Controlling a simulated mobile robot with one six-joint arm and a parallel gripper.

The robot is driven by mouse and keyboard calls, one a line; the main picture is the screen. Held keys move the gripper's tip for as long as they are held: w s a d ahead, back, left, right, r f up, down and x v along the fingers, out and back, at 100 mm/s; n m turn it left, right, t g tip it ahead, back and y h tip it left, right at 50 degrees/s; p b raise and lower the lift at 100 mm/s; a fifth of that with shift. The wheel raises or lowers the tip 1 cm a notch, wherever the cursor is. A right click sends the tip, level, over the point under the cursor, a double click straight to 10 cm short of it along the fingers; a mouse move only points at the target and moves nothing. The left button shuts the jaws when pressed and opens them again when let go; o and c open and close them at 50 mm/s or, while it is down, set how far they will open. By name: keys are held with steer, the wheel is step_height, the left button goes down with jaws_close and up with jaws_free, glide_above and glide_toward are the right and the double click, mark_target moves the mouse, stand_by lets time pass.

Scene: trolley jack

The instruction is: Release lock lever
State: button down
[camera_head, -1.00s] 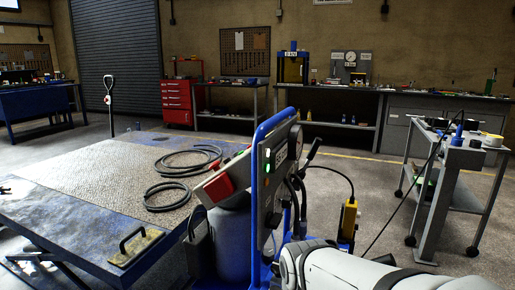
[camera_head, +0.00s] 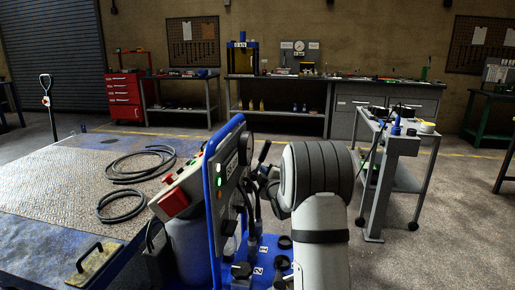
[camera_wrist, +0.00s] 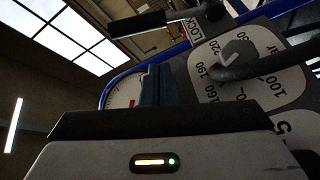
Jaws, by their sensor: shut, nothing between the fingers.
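The lock lever (camera_wrist: 145,22), a metal rod with a black grip, shows at the top of the wrist view beside a plate marked LOCK (camera_wrist: 197,30). What appears to be its black handle (camera_head: 264,152) sticks up behind the blue-framed panel (camera_head: 222,175) in the head view. My gripper (camera_wrist: 151,84) is shut and empty, its dark fingers pointing up below the lever, with a visible gap in the picture. A round gauge with a red needle (camera_wrist: 122,92) is partly hidden behind the fingers.
A numbered dial with a grey knob (camera_wrist: 238,55) is right of the fingers. The panel stands on a blue cart with hoses and a red box (camera_head: 173,203). A steel-topped table (camera_head: 60,200) is left.

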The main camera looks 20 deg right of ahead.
mark_target(262, 158)
steer(key=shift+w+d+r+n+t, duration=0.25)
steer(key=shift+d+n+t, duration=0.15)
steer(key=shift+d+t, duration=0.1)
steer(key=shift+w+d+r+n+t, duration=0.2)
steer(key=shift+d+n+t, duration=0.2)
steer(key=shift+d, duration=0.05)
steer(key=a+x, duration=0.1)
steer(key=x, duration=0.9)
steer(key=shift+d+p, duration=0.35)
steer(key=shift+p, duration=0.1)
steer(key=shift+a, duration=0.1)
